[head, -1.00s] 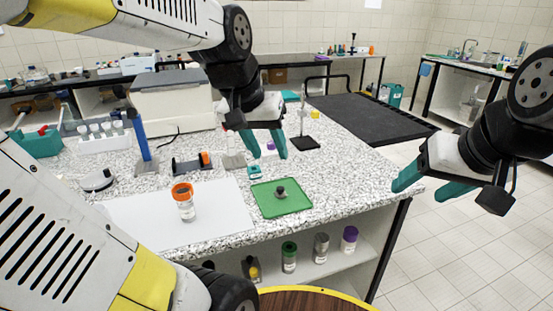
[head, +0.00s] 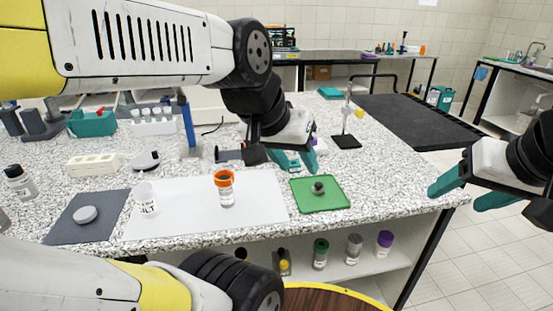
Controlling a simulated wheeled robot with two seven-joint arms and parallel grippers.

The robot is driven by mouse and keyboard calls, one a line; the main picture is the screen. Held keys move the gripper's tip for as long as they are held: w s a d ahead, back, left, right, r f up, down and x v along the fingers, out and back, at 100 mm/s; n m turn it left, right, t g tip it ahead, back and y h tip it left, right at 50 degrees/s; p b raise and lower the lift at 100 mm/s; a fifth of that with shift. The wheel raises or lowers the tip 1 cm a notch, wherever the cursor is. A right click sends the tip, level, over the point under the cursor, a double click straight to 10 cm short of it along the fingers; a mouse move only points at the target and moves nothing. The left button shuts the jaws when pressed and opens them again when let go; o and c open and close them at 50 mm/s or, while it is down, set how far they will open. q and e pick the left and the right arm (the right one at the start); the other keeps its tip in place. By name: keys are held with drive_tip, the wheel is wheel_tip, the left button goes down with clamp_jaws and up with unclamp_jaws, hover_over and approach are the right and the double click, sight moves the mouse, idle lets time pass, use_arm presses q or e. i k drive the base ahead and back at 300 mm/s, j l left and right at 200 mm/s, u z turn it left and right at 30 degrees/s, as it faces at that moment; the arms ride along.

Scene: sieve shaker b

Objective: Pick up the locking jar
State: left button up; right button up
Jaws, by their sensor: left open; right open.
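A clear jar with an orange lid (head: 225,190) stands upright on the white sheet (head: 180,215). I cannot tell for certain which jar is the locking jar. My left gripper (head: 292,162) is open and empty, over the bench behind the green mat (head: 321,204), to the right of the orange-lidded jar. Its teal fingers point down and right. My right gripper (head: 455,192) is open and empty, beyond the right end of the bench.
A dark knob-like piece (head: 318,188) sits on the green mat. A grey mat (head: 85,230) holds a round grey disc (head: 85,214). A tube rack (head: 154,124) and a blue post (head: 187,125) stand behind. Several capped jars, one purple-lidded (head: 384,243), stand on the shelf below.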

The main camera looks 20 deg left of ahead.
sight(226, 196)
drive_tip(key=k+j+u, duration=0.1)
drive_tip(key=u, duration=0.25)
drive_tip(key=k+j+u, duration=0.1)
drive_tip(key=u, duration=0.25)
drive_tip(key=k+j+u, duration=0.1)
drive_tip(key=u, duration=0.25)
